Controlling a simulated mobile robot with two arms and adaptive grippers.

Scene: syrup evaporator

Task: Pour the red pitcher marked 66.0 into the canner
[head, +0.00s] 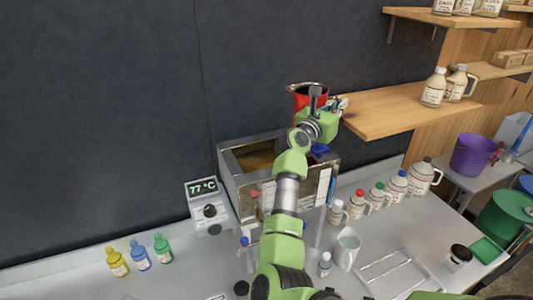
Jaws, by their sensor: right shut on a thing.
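The red pitcher (302,101) is up in the air above the back right part of the canner, in front of the dark wall. Its dark opening shows at the top, and it looks about upright. No marking on it can be read. My right gripper (335,105) is shut on the pitcher, and my arm hides its lower part. The canner (228,174) is an open metal box on the counter with amber-brown liquid inside. My arm crosses in front of its right half. My left gripper is not in view.
A wooden shelf (390,112) juts out close to the right of the pitcher. A display (203,188) reading 77 °C stands left of the canner. Several capped jugs (357,204) line the counter at right, near a white pitcher (346,250). Small coloured bottles (140,255) stand at left.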

